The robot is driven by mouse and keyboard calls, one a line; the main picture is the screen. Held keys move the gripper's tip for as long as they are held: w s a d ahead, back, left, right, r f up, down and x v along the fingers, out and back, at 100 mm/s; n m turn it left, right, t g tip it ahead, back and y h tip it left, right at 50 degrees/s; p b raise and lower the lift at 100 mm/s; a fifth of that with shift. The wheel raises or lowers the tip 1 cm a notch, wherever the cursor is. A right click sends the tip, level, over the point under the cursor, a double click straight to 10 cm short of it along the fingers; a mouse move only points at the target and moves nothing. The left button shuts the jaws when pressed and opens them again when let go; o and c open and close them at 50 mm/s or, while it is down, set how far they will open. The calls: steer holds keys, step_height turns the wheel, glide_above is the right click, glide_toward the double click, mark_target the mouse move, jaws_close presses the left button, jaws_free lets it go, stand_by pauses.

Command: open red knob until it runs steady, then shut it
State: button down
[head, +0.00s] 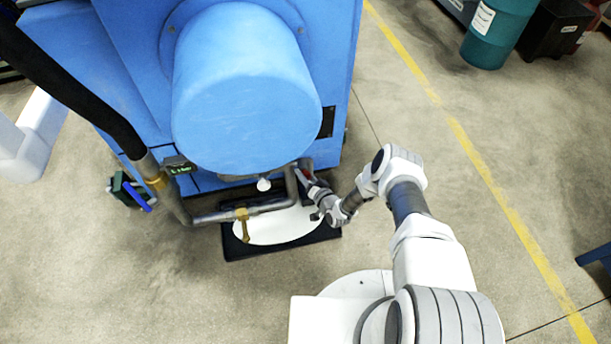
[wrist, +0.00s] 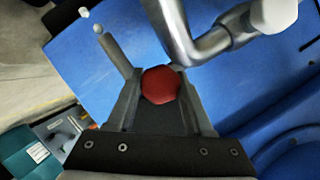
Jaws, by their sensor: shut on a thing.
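The red knob (wrist: 160,85) sits between the two fingers of my gripper (wrist: 159,88) in the wrist view, and the fingers are shut on it. In the head view, my gripper (head: 311,181) reaches in under the blue machine's round drum, and only a small bit of red shows there. A grey metal pipe (wrist: 200,45) runs just beyond the knob in the wrist view. In the head view the pipe (head: 270,207) runs above a white oval surface. The knob's turn angle cannot be told.
The blue machine (head: 245,90) stands close above my gripper. A brass-coloured fitting (head: 243,222) stands on the pipe over the white oval surface (head: 285,228). A small green-lit display (head: 180,168) sits left of the drum. The floor right of my arm is clear up to the yellow line (head: 480,160).

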steer(key=m+y, duration=0.1)
steer(key=m, duration=0.1)
steer(key=m+y, duration=0.1)
steer(key=m, duration=0.1)
steer(key=shift+w+m+t+y, duration=0.1)
steer(key=shift+m+t+y, duration=0.3)
stand_by(0.4)
steer(key=c, duration=0.6)
jaws_free()
